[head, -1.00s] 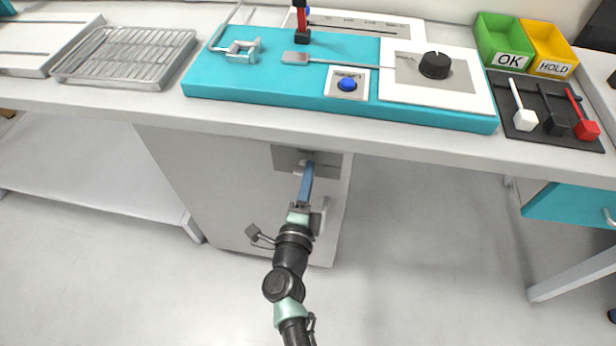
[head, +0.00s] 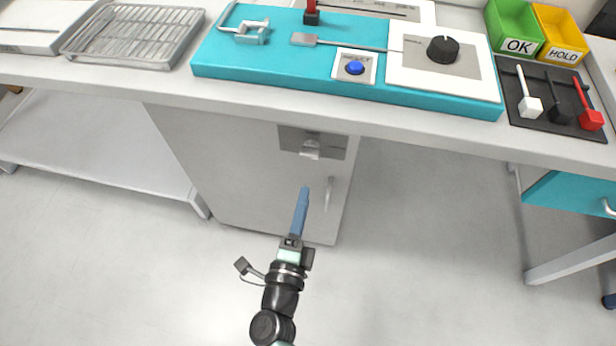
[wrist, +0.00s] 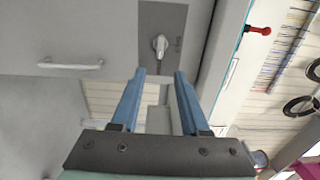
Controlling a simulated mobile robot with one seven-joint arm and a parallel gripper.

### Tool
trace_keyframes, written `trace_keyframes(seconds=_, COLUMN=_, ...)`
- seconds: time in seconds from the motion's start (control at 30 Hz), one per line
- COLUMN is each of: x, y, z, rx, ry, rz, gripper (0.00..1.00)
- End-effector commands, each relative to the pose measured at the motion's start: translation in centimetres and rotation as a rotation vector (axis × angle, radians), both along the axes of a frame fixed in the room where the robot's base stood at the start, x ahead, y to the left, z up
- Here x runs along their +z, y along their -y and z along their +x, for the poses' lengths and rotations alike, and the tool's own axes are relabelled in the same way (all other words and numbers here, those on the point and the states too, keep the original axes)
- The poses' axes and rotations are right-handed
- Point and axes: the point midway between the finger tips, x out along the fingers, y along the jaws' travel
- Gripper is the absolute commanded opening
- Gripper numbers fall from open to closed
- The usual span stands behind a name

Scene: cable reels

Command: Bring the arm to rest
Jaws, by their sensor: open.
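My gripper (head: 302,200) is in front of the grey cabinet (head: 230,165) under the bench, below the bench's front edge. In the wrist view my gripper (wrist: 159,75) shows two blue fingers standing apart with nothing between them. Beyond the fingertips is a dark plate with a light turn handle (wrist: 160,46), apart from the fingers. The same handle (head: 310,149) shows in the head view, above the fingertips. The cabinet's bar handle (head: 329,190) is to the right of my gripper; it also shows in the wrist view (wrist: 70,65).
The bench edge (head: 420,134) overhangs the cabinet. On top are a wire rack tray (head: 135,35), a teal panel (head: 300,65) with a blue button (head: 355,68), and green (head: 515,30) and yellow (head: 560,35) bins. The floor right of the cabinet (head: 430,240) is clear.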

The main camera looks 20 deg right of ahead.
Motion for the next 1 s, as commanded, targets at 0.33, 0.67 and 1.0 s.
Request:
trace_keyframes(seconds=0.33, x=0.0, y=-1.1, z=-1.6, rx=0.000, ry=0.002, rz=0.001, gripper=0.45)
trace_keyframes(seconds=0.67, x=0.0, y=-1.1, z=-1.6, rx=0.000, ry=0.001, rz=0.001, gripper=0.45)
trace_keyframes(seconds=1.0, x=5.0, y=-2.4, z=2.0, rx=0.080, ry=0.069, rz=-0.075, gripper=0.45)
